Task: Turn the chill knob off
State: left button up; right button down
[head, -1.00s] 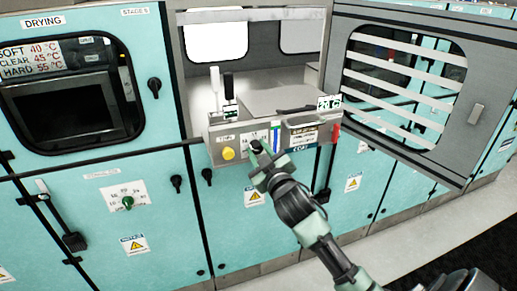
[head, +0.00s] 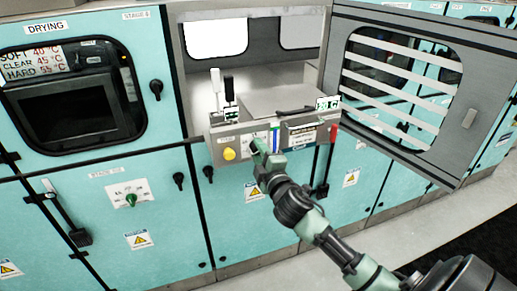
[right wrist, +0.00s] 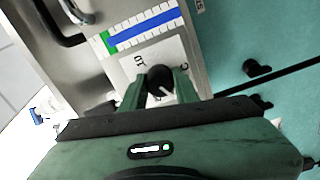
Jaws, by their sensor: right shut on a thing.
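The black knob (right wrist: 159,80) sits on a white label plate (right wrist: 128,65) with dark lettering, on the metal front panel. In the right wrist view it lies between the two fingertips of my right gripper (right wrist: 158,92), which is shut on it. A pale pointer mark shows on the knob. In the head view my right gripper (head: 260,148) is at the panel front and hides the knob. I cannot read the knob's setting. My left gripper is in neither view.
A yellow button (head: 229,154) is left of the gripper. A blue strip gauge (right wrist: 145,33) and a handle (right wrist: 62,25) are close by. The barred door (head: 395,90) stands open at right. Another black knob (right wrist: 257,68) is on the teal cabinet.

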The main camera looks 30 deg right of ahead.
jog(key=shift+n, duration=0.5)
jog(key=c, duration=1.1)
grip_release()
jog(key=shift+o, duration=0.2)
jog(key=shift+s+a+f, duration=0.1)
jog(key=shift+s+f, duration=0.05)
jog(key=shift+s, duration=0.3)
jog(key=b+v, duration=0.2)
jog(key=v, duration=0.5)
jog(key=shift+w, duration=0.1)
